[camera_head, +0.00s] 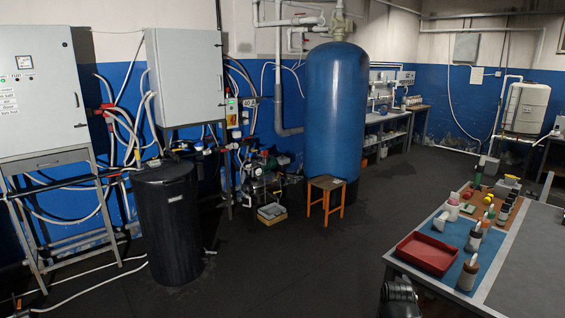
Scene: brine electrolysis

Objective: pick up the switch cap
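I cannot single out the switch cap with certainty. Several small coloured items stand on the workbench (522,232) at the right, too small to identify. Among them are a red piece (468,194) and a yellow piece (487,199) towards the back. A small box with green and red-yellow parts (232,112) hangs on the wall beside the grey cabinet; it may be a switch.
The dark floor (290,270) between is clear.

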